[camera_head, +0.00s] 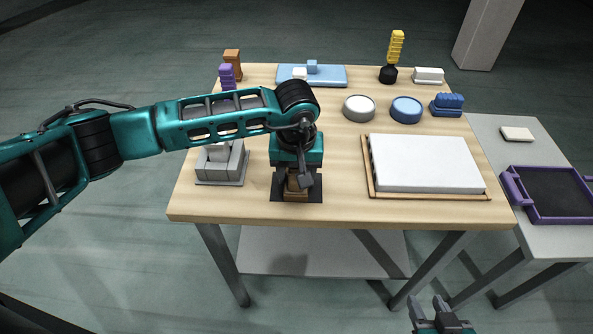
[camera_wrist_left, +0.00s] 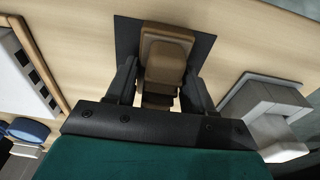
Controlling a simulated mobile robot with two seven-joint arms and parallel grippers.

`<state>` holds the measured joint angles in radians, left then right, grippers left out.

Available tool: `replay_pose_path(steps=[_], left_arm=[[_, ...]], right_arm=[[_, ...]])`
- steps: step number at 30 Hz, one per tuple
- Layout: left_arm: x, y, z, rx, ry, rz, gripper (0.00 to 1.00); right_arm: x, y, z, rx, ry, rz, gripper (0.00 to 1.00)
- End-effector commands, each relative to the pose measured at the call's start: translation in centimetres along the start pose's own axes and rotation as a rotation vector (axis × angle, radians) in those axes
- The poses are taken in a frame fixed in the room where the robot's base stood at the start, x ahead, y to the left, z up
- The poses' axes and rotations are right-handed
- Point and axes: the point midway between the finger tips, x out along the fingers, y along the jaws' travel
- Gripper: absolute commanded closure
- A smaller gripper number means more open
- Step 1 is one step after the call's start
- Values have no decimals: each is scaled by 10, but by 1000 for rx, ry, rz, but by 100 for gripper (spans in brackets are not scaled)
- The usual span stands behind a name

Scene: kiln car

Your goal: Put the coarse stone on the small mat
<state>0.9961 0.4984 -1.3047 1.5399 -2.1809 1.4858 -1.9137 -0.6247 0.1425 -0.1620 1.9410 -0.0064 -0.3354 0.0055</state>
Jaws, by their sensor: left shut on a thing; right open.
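A brown stepped block, which looks like the coarse stone (camera_head: 297,187), is over the small dark mat (camera_head: 314,194) near the front of the table. In the left wrist view the brown block (camera_wrist_left: 165,58) is between the fingers, with the dark mat (camera_wrist_left: 127,38) around it. It looks to be resting on the mat, though its underside is hidden. My left gripper (camera_head: 297,175) points down and is shut on the block; it also shows in the left wrist view (camera_wrist_left: 158,85). My right gripper (camera_head: 437,305) is open and empty, in front of the table.
A white slab (camera_head: 425,163) in a wooden frame lies to the right. White (camera_head: 359,108) and blue (camera_head: 406,110) round dishes sit behind. A purple tray (camera_head: 555,195) is on the side table.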

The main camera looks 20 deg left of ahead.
Motion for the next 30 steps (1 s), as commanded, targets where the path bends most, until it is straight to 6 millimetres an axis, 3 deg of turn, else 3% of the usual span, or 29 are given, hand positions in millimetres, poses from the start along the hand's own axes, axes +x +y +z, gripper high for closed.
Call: replay_pose_path(steps=[6, 7, 14, 25, 30], left_arm=[[4, 0, 0, -1, 1, 1, 100], [3, 0, 0, -1, 0, 0, 46], [2, 0, 0, -1, 0, 0, 24], [-4, 0, -1, -1, 0, 0, 22], [-34, 1, -2, 2, 6, 3, 22]], right_arm=[[3, 0, 4, 0, 0, 0, 57], [2, 0, 4, 0, 0, 0, 57], [2, 0, 3, 0, -1, 0, 57], [-1, 0, -2, 0, -1, -1, 57], [0, 0, 0, 0, 0, -1, 57]])
